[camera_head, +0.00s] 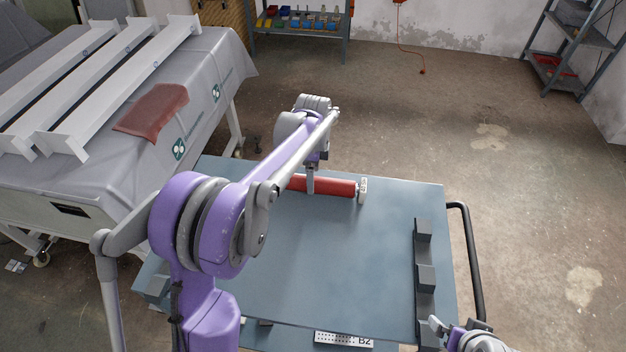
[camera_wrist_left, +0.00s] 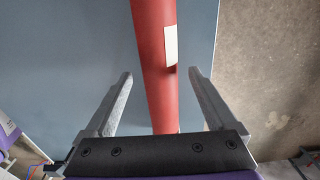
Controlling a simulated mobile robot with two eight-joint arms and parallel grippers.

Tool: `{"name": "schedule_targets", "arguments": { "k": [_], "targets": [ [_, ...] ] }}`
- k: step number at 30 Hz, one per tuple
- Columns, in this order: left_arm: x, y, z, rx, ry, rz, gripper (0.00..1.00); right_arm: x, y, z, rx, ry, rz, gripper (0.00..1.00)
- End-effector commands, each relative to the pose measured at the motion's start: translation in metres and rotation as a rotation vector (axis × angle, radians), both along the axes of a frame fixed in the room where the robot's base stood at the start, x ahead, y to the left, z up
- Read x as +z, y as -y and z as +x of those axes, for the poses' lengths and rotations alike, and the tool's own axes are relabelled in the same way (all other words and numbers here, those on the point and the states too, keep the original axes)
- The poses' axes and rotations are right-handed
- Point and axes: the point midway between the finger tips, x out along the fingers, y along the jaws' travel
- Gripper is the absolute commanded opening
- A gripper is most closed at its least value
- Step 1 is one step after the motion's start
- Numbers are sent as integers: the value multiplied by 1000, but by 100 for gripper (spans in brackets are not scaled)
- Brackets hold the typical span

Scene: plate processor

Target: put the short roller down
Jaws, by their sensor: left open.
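The red roller (camera_head: 335,187) lies across the far part of the blue-grey cart top (camera_head: 320,265). In the left wrist view the roller (camera_wrist_left: 153,45) runs lengthwise between my fingers, with a pale label on its side. My left gripper (camera_head: 311,185) is over the roller, and part of the roller is hidden behind my arm. In the left wrist view the gripper (camera_wrist_left: 161,75) is open, with one finger on each side of the roller and visible gaps. My right gripper (camera_head: 440,325) shows only partly at the bottom right; its jaws are unclear.
A dark rail with raised blocks (camera_head: 425,268) runs along the cart's right side, beside a black handle (camera_head: 470,260). A covered table (camera_head: 215,100) with white beams (camera_head: 120,85) and a red cloth (camera_head: 155,112) stands at left. The cart's middle is clear.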

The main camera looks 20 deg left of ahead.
Motion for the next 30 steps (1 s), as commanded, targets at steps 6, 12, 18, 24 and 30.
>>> {"name": "schedule_targets", "arguments": {
  "k": [6, 12, 18, 24, 30],
  "targets": [
    [51, 0, 0, 0, 0, 0, 91, 4, 0, 1, 0, 3, 0, 100],
    [82, 0, 0, 0, 0, 0, 91, 6, 0, 2, 0, 4, 0, 100],
    [96, 2, -6, 26, 9, 1, 91, 7, 0, 3, 0, 5, 0, 100],
    [106, 19, -46, 228, 85, -1, 91, 7, 0, 2, 0, 5, 0, 100],
    [106, 39, -107, 526, 195, -36, 91, 7, 0, 2, 0, 5, 0, 100]
  ]
}}
